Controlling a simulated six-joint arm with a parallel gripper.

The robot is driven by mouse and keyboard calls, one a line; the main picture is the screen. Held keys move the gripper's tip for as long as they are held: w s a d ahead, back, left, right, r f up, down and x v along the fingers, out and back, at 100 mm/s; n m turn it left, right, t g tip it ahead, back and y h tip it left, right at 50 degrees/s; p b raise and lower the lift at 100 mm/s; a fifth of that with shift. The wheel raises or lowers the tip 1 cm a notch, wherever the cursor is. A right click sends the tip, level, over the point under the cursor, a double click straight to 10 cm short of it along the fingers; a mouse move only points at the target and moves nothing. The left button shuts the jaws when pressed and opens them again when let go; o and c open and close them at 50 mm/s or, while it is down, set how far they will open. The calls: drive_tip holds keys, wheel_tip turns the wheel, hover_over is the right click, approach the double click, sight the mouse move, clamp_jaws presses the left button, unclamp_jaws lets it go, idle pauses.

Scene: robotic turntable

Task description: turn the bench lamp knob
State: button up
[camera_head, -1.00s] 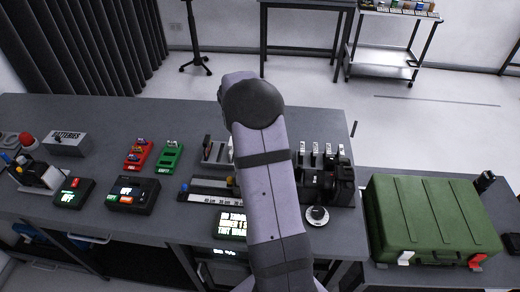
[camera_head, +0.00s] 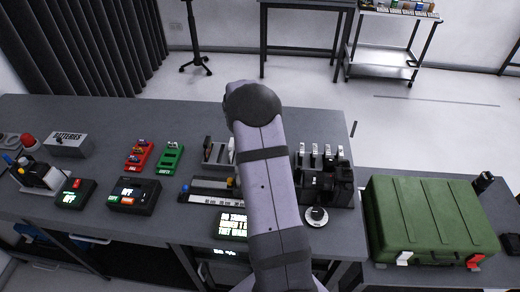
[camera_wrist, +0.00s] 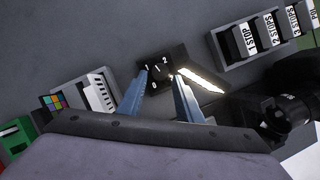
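The bench lamp knob (camera_wrist: 157,73) is a small dark knob on a dark panel marked 0, 1 and 2, in the upper middle of the wrist view. A bright light strip (camera_wrist: 203,80) shows just right of it. My gripper (camera_wrist: 162,78) points at the panel with its two blue-grey fingers apart. The fingertips lie around the knob's lower sides in the picture; I cannot tell whether they touch it. In the head view my arm hides the lamp, the knob and the gripper.
Labelled stop holders (camera_wrist: 248,38) stand upper right, and a black camera lens (camera_wrist: 287,113) is at the right. A colour chart (camera_wrist: 54,102) and a white striped card (camera_wrist: 100,92) lie left. In the head view a green case (camera_head: 430,215) stands right of the grey bench (camera_head: 85,112).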

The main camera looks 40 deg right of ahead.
drive_tip(key=shift+p+x, duration=0.35)
drive_tip(key=shift+x, duration=1.45)
drive_tip(key=c, duration=0.8)
drive_tip(key=shift+o, duration=0.2)
drive_tip(key=shift+m, duration=0.3)
drive_tip(key=m, duration=0.1)
drive_tip(key=m+g, duration=0.1)
drive_tip(key=m, duration=0.1)
drive_tip(key=m+g+b, duration=0.1)
drive_tip(key=m, duration=0.1)
drive_tip(key=shift+w, duration=0.3)
drive_tip(key=m+g, duration=0.1)
drive_tip(key=m, duration=0.2)
drive_tip(key=m+g+y+b, duration=0.1)
drive_tip(key=m, duration=0.2)
drive_tip(key=shift+w+d, duration=0.2)
drive_tip(key=shift+r, duration=0.1)
